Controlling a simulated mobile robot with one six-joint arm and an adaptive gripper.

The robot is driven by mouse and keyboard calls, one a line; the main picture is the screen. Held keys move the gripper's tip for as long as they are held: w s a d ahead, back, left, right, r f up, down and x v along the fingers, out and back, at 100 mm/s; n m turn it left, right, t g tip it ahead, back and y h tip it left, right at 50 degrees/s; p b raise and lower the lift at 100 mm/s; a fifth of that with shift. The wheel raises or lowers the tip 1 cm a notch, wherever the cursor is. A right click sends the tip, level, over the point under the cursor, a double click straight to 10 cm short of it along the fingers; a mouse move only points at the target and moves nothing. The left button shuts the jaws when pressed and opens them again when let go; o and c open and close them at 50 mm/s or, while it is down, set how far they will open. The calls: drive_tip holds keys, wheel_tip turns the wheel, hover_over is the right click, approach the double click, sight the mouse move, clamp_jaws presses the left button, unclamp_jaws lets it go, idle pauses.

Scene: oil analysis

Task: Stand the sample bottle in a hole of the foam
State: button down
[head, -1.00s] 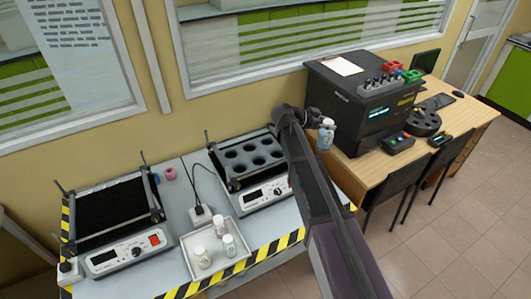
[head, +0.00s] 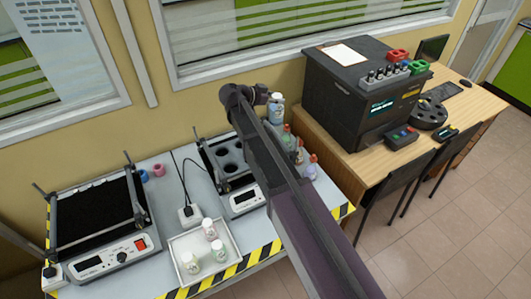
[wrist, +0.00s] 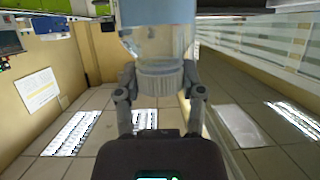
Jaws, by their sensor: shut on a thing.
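The sample bottle (head: 276,110), pale with a bluish body and a white cap, hangs upright from my gripper (head: 270,98) in the head view. In the wrist view my gripper (wrist: 160,88) is shut on the ribbed cap, and the clear and blue body (wrist: 158,15) runs out of the top of the picture. The dark foam (head: 216,151) with round holes sits on the right-hand shaker. My arm hides the foam's right part. The visible holes look empty. The bottle is above and to the right of the foam, apart from it.
A white tray (head: 177,246) with several small white bottles stands in front. Several coloured-capped bottles (head: 310,168) stand right of the foam shaker, partly behind my arm. A left shaker (head: 95,215) with a black mat and a dark analyser (head: 350,95) flank the area.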

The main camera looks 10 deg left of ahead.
sight(272, 117)
drive_tip(key=shift+s+a+r, duration=0.15)
drive_tip(key=shift+s+r, duration=0.05)
drive_tip(key=shift+a, duration=0.15)
drive_tip(key=shift+w+f, duration=0.1)
drive_tip(key=f+b, duration=0.9)
drive_tip(key=shift+a, duration=0.4)
drive_tip(key=shift+r, duration=0.1)
wheel_tip(272, 117, down, 6)
drive_tip(key=b, duration=0.6)
drive_tip(key=shift+f, duration=0.2)
